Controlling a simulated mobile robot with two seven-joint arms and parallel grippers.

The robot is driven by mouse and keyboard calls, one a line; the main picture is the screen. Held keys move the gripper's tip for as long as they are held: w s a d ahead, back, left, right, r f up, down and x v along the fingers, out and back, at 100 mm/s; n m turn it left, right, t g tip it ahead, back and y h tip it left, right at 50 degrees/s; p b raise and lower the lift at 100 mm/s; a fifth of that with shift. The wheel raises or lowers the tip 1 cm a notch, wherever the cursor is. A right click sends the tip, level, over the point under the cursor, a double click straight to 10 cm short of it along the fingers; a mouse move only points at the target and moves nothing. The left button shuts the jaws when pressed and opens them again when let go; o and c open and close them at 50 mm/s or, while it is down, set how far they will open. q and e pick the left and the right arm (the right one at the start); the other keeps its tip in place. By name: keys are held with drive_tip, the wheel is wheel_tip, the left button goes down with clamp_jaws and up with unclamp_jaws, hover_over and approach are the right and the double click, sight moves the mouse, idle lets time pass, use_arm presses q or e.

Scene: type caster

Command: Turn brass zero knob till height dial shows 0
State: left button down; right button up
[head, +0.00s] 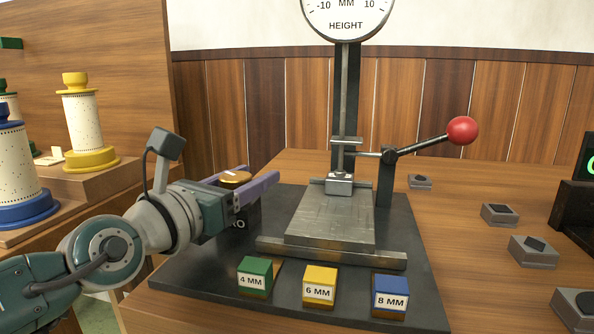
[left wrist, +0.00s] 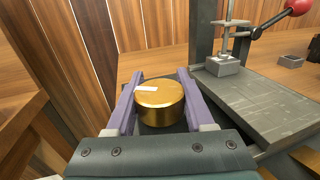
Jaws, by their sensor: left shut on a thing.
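The brass zero knob (left wrist: 160,104) is a short gold cylinder with a white mark on its top. It also shows in the head view (head: 235,177), on a dark block at the left of the black base plate. My left gripper (head: 250,183) is shut on the knob, with one purple finger on each side in the left wrist view (left wrist: 157,92). The height dial (head: 346,14) is at the top of the head view. Only its lower part shows, with -10, MM and 10; its needle and zero are out of frame. My right gripper is not in view.
A press stand with a flat grey bed (head: 333,215) and a red-balled lever (head: 462,131) stands right of the knob. Green (head: 255,277), yellow (head: 319,287) and blue (head: 390,296) gauge blocks line the front. Several small grey blocks lie at right.

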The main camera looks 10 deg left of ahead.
use_arm(q)
drive_tip(key=shift+c, duration=1.4)
unclamp_jaws()
drive_tip(key=shift+s+a, duration=0.1)
drive_tip(key=shift+s, duration=0.25)
drive_tip(key=p+v, duration=0.2)
drive_tip(key=v, duration=0.6)
drive_tip(key=shift+s+a+p, duration=0.2)
drive_tip(key=shift+s+p, duration=0.1)
drive_tip(key=shift+s, duration=0.25)
